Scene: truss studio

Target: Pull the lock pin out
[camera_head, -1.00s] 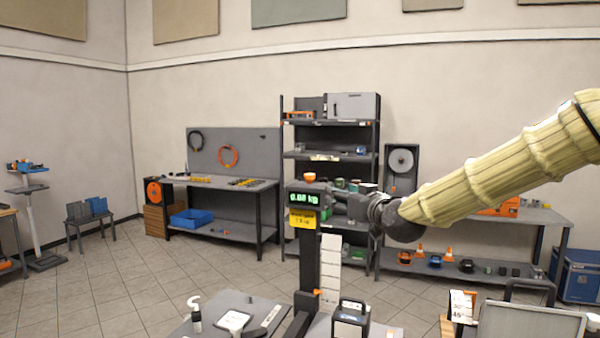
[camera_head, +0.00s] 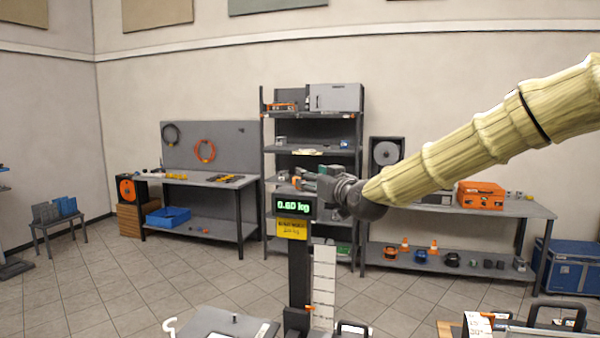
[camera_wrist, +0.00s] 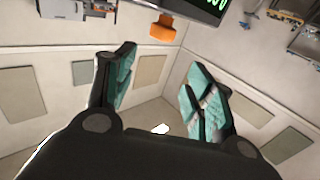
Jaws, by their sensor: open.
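A dark post carries a weight display (camera_head: 294,206) with green digits and a yellow label (camera_head: 292,229) below it. A small orange knob shows at the display's edge in the wrist view (camera_wrist: 162,29); it may be the lock pin, and its shaft is not visible. In the head view an orange bit (camera_head: 297,181) shows just above the display, partly hidden by the fingers. My gripper (camera_head: 304,179) is at the display's top right. Its teal-padded fingers (camera_wrist: 157,88) are spread and empty, with the knob beyond them, apart from both.
A shelf rack (camera_head: 312,150) stands behind the post, a workbench (camera_head: 205,180) to its left and a low bench (camera_head: 480,205) with an orange case (camera_head: 481,195) to its right. A grey tabletop (camera_head: 225,324) lies at the front. Tiled floor is free between.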

